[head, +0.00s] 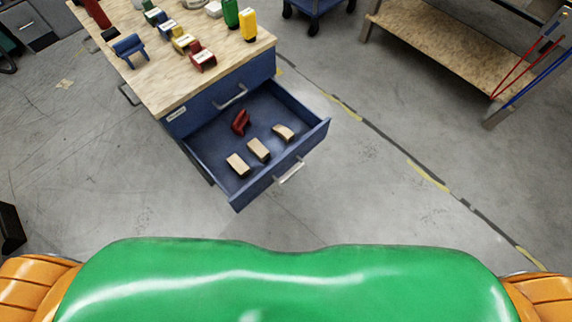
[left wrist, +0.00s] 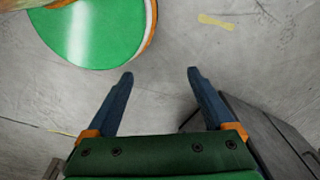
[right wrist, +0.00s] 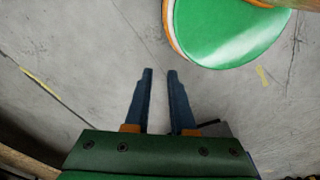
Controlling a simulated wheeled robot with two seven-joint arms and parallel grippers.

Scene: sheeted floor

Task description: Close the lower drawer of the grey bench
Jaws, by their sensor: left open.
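The bench has a pale wood top (head: 160,92) and blue drawer fronts, not grey ones. Its lower drawer (head: 225,198) is pulled far out toward me, with a light bar handle (head: 291,171) on its front. In it lie a red object (head: 241,122) and several pale wooden blocks (head: 258,149). The upper drawer (head: 205,106) above it is shut. My left gripper (left wrist: 160,74) is open and empty over the floor. My right gripper (right wrist: 160,72) is open with a narrow gap, empty over the floor. Neither gripper shows in the head view.
A wooden-shelved rack (head: 445,50) stands at the upper right, a wheeled blue cart (head: 318,8) at the top. Floor between me and the drawer is clear. A dark box-like thing (left wrist: 262,135) is near my left gripper.

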